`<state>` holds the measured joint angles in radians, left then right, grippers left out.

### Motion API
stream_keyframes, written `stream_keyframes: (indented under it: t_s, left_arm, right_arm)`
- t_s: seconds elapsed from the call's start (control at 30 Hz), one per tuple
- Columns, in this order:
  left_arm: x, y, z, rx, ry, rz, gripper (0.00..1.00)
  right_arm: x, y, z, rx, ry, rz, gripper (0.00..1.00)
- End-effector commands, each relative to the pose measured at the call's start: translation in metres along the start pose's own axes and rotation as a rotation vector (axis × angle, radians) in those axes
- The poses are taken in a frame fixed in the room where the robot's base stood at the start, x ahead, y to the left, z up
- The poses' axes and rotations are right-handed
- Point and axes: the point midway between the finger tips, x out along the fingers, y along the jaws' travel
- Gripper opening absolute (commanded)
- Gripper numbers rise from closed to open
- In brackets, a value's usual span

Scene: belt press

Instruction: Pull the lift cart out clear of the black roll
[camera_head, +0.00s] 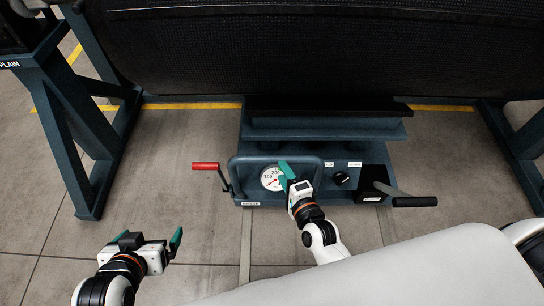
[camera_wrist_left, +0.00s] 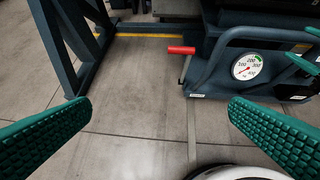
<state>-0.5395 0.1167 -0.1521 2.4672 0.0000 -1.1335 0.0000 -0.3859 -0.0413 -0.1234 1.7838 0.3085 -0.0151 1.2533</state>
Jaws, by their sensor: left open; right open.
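The lift cart (camera_head: 222,165) is a dark blue-grey unit standing low under the black roll (camera_head: 300,50). Its upper platform sits beneath the roll; whether they touch is unclear. Its front has a rounded bar, a round gauge (camera_head: 271,178), a red-handled lever (camera_head: 205,166) and a black-gripped lever (camera_head: 415,202). The cart also shows in the left wrist view (camera_wrist_left: 212,75). My right gripper (camera_head: 287,175) is open at the cart's front, just right of the gauge; its contact with the bar is unclear. My left gripper (camera_head: 151,240) is open and empty over the floor, left of and nearer than the cart.
Blue roll stands (camera_head: 75,135) rise at the left and right (camera_head: 515,140) of the cart. A yellow floor line (camera_head: 190,106) runs behind it. Bare grey floor lies in front of and left of the cart. Two thin pale strips run on the floor from its front.

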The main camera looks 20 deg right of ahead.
Motion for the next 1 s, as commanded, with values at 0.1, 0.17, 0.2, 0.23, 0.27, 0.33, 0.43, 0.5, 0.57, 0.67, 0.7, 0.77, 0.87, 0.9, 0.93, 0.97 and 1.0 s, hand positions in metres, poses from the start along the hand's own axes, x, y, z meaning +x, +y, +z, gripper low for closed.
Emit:
stream_keyframes:
  t_s: [0.1,0.17,0.2,0.23,0.27,0.33,0.43,0.5,0.57,0.67,0.7,0.77,0.87,0.9,0.93,0.97,1.0]
  left_arm:
    - [0.007,-0.004,0.024,0.002,-0.146,-0.008,1.0]
    - [0.007,-0.006,0.037,0.003,-0.22,-0.013,1.0]
    - [0.007,-0.007,0.045,0.003,-0.268,-0.016,1.0]
    - [0.007,-0.008,0.051,0.004,-0.302,-0.018,1.0]
    - [0.006,-0.009,0.056,0.004,-0.335,-0.02,1.0]
    - [0.004,-0.011,0.068,0.004,-0.404,-0.024,1.0]
    - [0.0,-0.012,0.081,0.004,-0.482,-0.029,1.0]
    - [-0.002,-0.013,0.087,0.004,-0.522,-0.031,1.0]
    - [-0.004,-0.014,0.091,0.003,-0.544,-0.032,1.0]
    - [-0.005,-0.014,0.094,0.003,-0.564,-0.034,1.0]
    - [-0.006,-0.014,0.095,0.003,-0.567,-0.034,1.0]
    - [-0.006,-0.014,0.095,0.003,-0.569,-0.034,1.0]
    - [-0.006,-0.014,0.095,0.003,-0.568,-0.034,1.0]
    - [-0.006,-0.014,0.095,0.003,-0.568,-0.034,1.0]
    - [-0.006,-0.014,0.095,0.003,-0.568,-0.034,1.0]
    - [-0.006,-0.014,0.095,0.003,-0.568,-0.034,1.0]
    - [-0.006,-0.014,0.095,0.003,-0.567,-0.034,1.0]
  right_arm:
    - [0.027,-0.002,0.0,0.001,0.0,0.003,0.45]
    - [0.038,-0.002,0.0,-0.001,0.0,0.003,0.45]
    - [0.046,-0.002,0.0,-0.001,0.0,0.003,0.45]
    - [0.051,-0.003,0.0,0.0,0.0,0.001,0.45]
    - [0.056,-0.002,0.0,0.0,0.0,0.002,0.45]
    - [0.065,-0.002,0.0,-0.001,0.0,0.001,0.45]
    - [0.075,-0.002,0.0,-0.001,0.0,0.0,0.45]
    - [0.08,-0.002,0.0,-0.001,0.0,-0.001,0.45]
    - [0.084,-0.001,0.0,-0.001,0.0,-0.001,0.45]
    - [0.086,-0.001,0.0,-0.001,0.0,-0.002,0.45]
    - [0.086,-0.001,0.0,-0.001,0.0,-0.002,0.45]
    - [0.086,-0.001,0.0,-0.001,0.0,-0.003,0.45]
    - [0.086,-0.001,0.0,-0.002,0.0,-0.002,0.45]
    - [0.086,-0.001,0.0,-0.002,0.0,-0.002,0.45]
    - [0.086,-0.001,0.0,-0.002,0.0,-0.002,0.42]
    - [0.086,-0.001,0.0,-0.002,0.0,-0.002,0.37]
    - [0.086,-0.001,0.0,-0.002,0.0,-0.002,0.3]
